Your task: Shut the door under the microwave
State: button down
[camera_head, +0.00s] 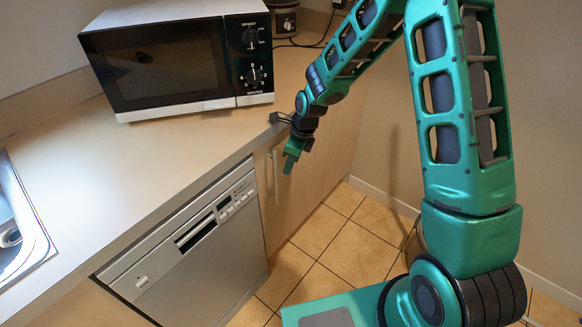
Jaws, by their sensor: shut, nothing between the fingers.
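The wooden cabinet door (280,212) stands right of the dishwasher, below the counter near the microwave. Its upright bar handle (273,180) is near its left edge. The door looks close to flush with the cabinet front; I cannot tell if a small gap is left. The microwave (175,62), white with a black front, sits on the counter above. My gripper (289,167) is shut and empty, pointing down just right of the handle in the picture. It hides part of the door; contact with it cannot be told.
A silver dishwasher (190,262) fills the front left of the door. The beige counter (130,160) overhangs above, with a sink (15,235) at far left. A dark appliance (284,18) stands behind the microwave. Tiled floor (345,250) is clear in front of the cabinet.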

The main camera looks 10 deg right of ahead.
jog(key=s+v, duration=0.1)
jog(key=v, duration=0.9)
jog(key=s+d+r+n+h, duration=0.2)
jog(key=s+d+r+n, duration=0.35)
jog(key=d, duration=0.55)
jog(key=s+d+r+n, duration=0.2)
jog(key=s+d+n, duration=0.2)
jog(key=s, duration=0.5)
jog(key=s+d+r+n+g, duration=0.1)
jog(key=s+d+r+n, duration=0.2)
jog(key=s, duration=0.7)
jog(key=s+d+r+n, duration=0.3)
jog(key=s+d+n, duration=0.2)
jog(key=s, duration=0.5)
jog(key=shift+d, duration=0.25)
jog(key=shift+w+f+g, duration=0.1)
jog(key=shift+w+g, duration=0.1)
jog(key=shift+g, duration=0.1)
